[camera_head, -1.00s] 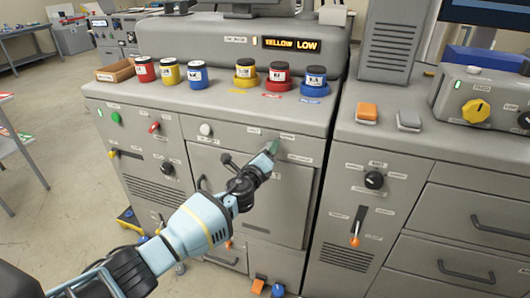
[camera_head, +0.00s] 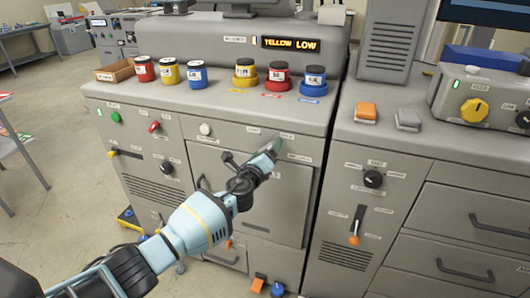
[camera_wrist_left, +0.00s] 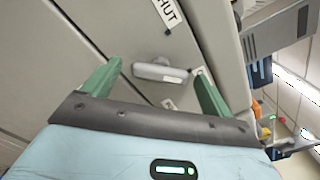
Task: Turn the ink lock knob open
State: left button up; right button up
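A grey bar-shaped knob (camera_wrist_left: 160,73) sits on the machine front in the left wrist view. A label ending in "HUT" (camera_wrist_left: 168,12) is beside it. My left gripper (camera_wrist_left: 158,66) is open, with its two green fingers on either side of the knob and a visible gap to each. In the head view my left gripper (camera_head: 272,150) is at the upper right of the grey cabinet front (camera_head: 215,160), and it hides the knob there. My right gripper is not in view.
Ink jars stand on the cabinet top, among them a red one (camera_head: 278,76) and a blue one (camera_head: 314,79). A display (camera_head: 291,44) reads "YELLOW LOW". A black knob (camera_head: 373,179) and an orange-tipped lever (camera_head: 354,238) are on the right cabinet. A panel handle (camera_head: 205,184) is near my left arm.

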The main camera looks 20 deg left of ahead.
pick_arm(q)
jog(key=shift+s, duration=0.1)
jog(key=s+p, duration=0.2)
jog(key=s, duration=0.5)
jog(key=shift+s, duration=0.3)
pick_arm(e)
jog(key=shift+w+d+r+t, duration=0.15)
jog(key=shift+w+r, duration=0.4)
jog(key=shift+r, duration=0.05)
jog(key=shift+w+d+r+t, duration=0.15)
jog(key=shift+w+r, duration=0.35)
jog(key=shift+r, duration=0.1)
pick_arm(q)
jog(key=shift+a, duration=0.1)
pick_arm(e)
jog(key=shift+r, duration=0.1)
